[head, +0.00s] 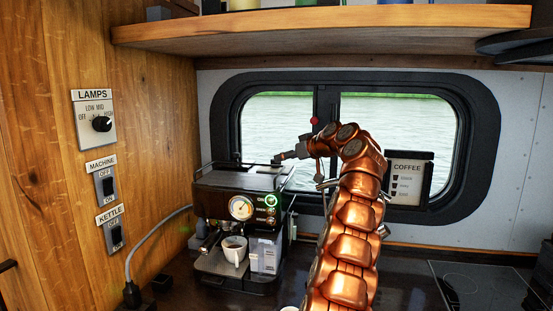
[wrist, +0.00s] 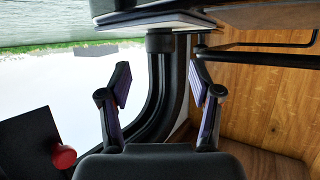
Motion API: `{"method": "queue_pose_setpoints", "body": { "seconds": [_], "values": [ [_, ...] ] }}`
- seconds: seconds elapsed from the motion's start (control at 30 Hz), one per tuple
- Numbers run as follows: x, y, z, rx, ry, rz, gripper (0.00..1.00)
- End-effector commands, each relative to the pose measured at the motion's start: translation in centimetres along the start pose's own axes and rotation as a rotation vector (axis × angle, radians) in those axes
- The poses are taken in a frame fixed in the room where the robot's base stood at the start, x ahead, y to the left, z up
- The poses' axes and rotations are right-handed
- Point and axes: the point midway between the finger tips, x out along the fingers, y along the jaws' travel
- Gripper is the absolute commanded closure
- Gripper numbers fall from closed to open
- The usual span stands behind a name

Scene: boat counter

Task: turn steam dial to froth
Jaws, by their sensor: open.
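The coffee machine (head: 220,182) stands on the counter below the window. Its front has a round gauge (head: 240,207) and a column of small buttons (head: 270,200), one ringed in lit green. I cannot make out a steam dial or its setting. My gripper (head: 282,157) is over the machine's top right, at the end of my copper arm. In the wrist view my gripper (wrist: 160,85) is open with its two fingers apart and nothing between them. That view shows the window frame and wood wall beyond, not the machine's front.
A white cup (head: 234,251) of dark drink sits on the drip tray, beside a clear container (head: 264,256). A coffee sign (head: 407,180) stands at the window's right. A wooden shelf (head: 320,22) hangs above. The wall holds a lamps dial (head: 102,124) and switches for machine (head: 108,186) and kettle (head: 115,236).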

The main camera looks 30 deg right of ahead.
Motion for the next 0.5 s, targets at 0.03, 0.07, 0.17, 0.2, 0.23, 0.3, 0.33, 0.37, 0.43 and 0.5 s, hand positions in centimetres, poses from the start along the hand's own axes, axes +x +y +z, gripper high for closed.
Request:
{"method": "queue_pose_setpoints", "body": {
  "seconds": [0.03,0.07,0.17,0.2,0.23,0.3,0.33,0.37,0.43,0.5],
  "values": [
    [0.8,0.0,-0.1,0.000,-0.003,0.000,0.36],
    [1.2,0.0,-0.1,0.001,-0.003,-0.001,0.36],
    [2.8,0.0,0.0,0.002,-0.006,-0.003,0.36],
    [3.3,0.0,0.0,0.002,-0.006,-0.003,0.36],
    [3.7,-0.1,0.0,0.001,-0.006,-0.004,0.36],
    [4.4,-0.1,-0.1,0.000,-0.004,-0.003,0.36],
    [4.6,-0.1,-0.1,-0.001,-0.003,-0.003,0.36],
    [4.8,-0.2,-0.1,-0.001,-0.003,-0.003,0.36],
    [5.1,-0.2,-0.1,-0.001,-0.001,-0.003,0.36],
    [5.2,-0.2,-0.1,-0.001,-0.001,-0.003,0.36]
  ]
}}
